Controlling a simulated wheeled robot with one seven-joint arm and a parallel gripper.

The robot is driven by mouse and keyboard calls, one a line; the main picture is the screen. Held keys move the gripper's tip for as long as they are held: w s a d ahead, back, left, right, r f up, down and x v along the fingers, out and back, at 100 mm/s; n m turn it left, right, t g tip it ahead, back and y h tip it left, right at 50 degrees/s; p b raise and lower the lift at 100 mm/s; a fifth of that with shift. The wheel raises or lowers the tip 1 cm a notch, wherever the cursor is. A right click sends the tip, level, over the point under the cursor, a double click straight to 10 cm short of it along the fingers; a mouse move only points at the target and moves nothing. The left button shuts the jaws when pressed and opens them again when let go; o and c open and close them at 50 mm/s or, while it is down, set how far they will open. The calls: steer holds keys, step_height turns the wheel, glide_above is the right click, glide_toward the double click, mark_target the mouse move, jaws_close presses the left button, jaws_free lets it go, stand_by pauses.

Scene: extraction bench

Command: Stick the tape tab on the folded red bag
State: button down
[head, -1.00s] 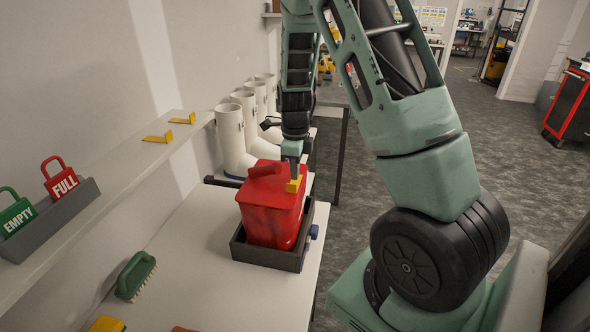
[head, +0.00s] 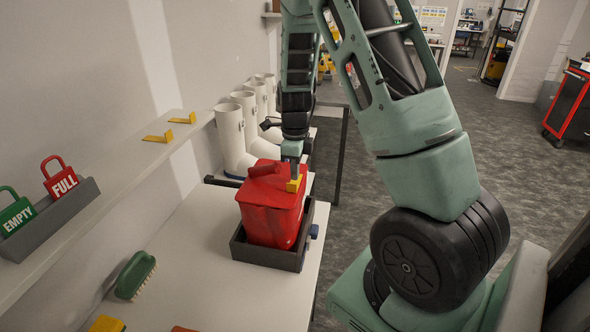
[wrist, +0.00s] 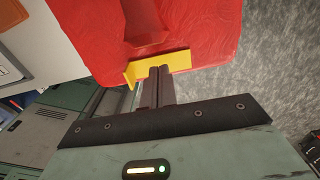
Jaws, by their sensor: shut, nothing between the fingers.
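The red bag (head: 270,215) stands upright in a dark tray (head: 268,258) on the white bench, its top folded over. A yellow tape tab (head: 293,186) lies against the bag's upper right side. In the wrist view the tab (wrist: 165,68) is an angled yellow strip across the red surface (wrist: 200,30). My gripper (head: 294,178) is shut, with its fingertips right at the tab; the wrist view shows the two fingers (wrist: 160,75) together, at the tab's edge. Whether they touch the tab I cannot tell.
Two more yellow tabs (head: 158,137) (head: 183,119) lie on the wall shelf (head: 110,180). White boots (head: 232,140) stand behind the bag. A green brush (head: 135,275) lies at the bench's front left. FULL (head: 62,181) and EMPTY (head: 18,214) tags stand in a grey holder.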

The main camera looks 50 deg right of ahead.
mark_target(295, 182)
steer(key=shift+f, duration=0.8)
stand_by(1.5)
step_height(295, 182, up, 7)
steer(key=p, duration=0.6)
steer(key=shift+r, duration=0.15)
stand_by(0.6)
